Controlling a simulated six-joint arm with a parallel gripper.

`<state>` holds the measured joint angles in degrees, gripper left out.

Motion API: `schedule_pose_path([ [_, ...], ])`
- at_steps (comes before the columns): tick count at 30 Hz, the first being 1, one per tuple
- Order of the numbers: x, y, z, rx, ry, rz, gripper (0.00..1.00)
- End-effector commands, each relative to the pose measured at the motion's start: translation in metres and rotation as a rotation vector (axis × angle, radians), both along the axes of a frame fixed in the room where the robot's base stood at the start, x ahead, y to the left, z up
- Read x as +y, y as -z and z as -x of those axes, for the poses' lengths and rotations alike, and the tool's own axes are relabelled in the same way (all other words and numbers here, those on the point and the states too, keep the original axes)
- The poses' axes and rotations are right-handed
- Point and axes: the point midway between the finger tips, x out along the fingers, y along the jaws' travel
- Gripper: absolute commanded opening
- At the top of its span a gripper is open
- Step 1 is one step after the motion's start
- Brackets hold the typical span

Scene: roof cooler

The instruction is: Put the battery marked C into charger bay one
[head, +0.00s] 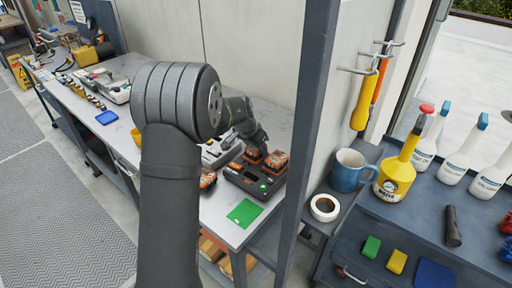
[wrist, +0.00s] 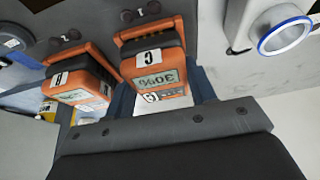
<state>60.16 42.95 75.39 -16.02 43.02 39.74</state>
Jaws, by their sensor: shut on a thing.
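The battery marked C (wrist: 150,57) is orange and black, with a display reading 30%. In the wrist view it sits between the two fingers of my gripper (wrist: 162,95), which is shut on it. In the head view my gripper (head: 257,143) is over the back of the dark charger (head: 243,184), at the left one of two orange batteries. A second orange battery (wrist: 75,80) stands beside C; I cannot read its letter surely. It is the right one (head: 276,161) in the head view.
Another orange battery (head: 208,178) lies left of the charger, partly hidden by my arm. A green card (head: 244,213) lies in front. A blue-grey post (head: 311,120) rises close on the right. A blue mug (head: 348,171) and a tape roll (head: 324,208) stand beyond it.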

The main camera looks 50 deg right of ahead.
Motion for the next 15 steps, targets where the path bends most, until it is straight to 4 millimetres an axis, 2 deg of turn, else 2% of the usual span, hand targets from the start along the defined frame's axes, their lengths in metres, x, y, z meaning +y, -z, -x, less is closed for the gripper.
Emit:
schedule_pose_path([
  [7, -0.0005, 0.0000, -0.0002, -0.001, 0.000, 0.003, 0.12],
  [15, -0.0002, 0.0087, 0.0001, 0.000, 0.000, 0.001, 0.12],
])
